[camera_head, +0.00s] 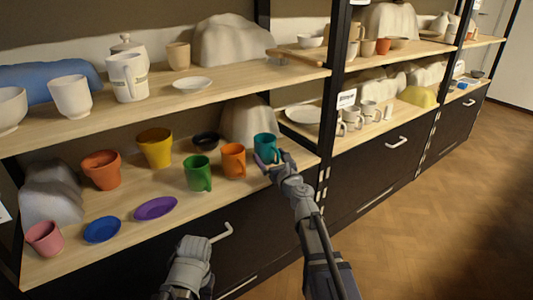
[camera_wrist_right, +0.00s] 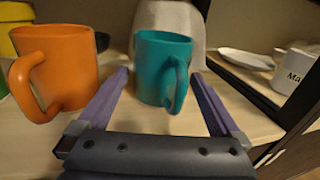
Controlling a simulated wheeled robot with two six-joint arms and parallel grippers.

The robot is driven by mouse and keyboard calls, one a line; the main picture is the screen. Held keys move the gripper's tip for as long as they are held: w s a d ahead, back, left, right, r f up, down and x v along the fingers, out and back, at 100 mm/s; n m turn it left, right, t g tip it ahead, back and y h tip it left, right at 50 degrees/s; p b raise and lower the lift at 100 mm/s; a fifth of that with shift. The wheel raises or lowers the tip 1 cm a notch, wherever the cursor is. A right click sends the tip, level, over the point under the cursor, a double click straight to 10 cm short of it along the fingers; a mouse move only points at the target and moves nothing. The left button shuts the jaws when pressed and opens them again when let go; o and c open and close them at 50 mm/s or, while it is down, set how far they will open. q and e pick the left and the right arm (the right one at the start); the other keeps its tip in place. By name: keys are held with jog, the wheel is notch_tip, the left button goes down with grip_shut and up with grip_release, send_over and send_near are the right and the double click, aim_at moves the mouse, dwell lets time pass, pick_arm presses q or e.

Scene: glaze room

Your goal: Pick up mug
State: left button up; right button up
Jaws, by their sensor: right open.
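A teal mug (camera_head: 265,147) stands upright on the lower shelf, near its right end. In the right wrist view the teal mug (camera_wrist_right: 160,62) is between the two purple-grey fingers, with its handle facing me. My right gripper (camera_head: 268,163) is open at the front of this mug; in the wrist view the right gripper (camera_wrist_right: 160,82) shows gaps on both sides of the mug. An orange mug (camera_head: 233,160) stands to its left, also large in the wrist view (camera_wrist_right: 62,66). A green mug (camera_head: 198,173) is further left. My left arm shows low in the head view, its gripper (camera_head: 193,250) unclear.
The lower shelf (camera_head: 135,192) also holds a yellow pot (camera_head: 155,148), terracotta pot (camera_head: 101,169), pink mug (camera_head: 44,238), blue plate (camera_head: 102,229), purple plate (camera_head: 155,208) and black bowl (camera_head: 206,141). A pale covered lump (camera_head: 248,120) is behind the teal mug. A dark upright stands to the right.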

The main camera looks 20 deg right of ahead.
aim_at(269, 154)
jog(key=w, duration=0.4)
jog(key=shift+w+a+f, duration=0.2)
jog(key=shift+w, duration=0.1)
jog(key=shift+s, duration=0.1)
jog(key=c, duration=1.3)
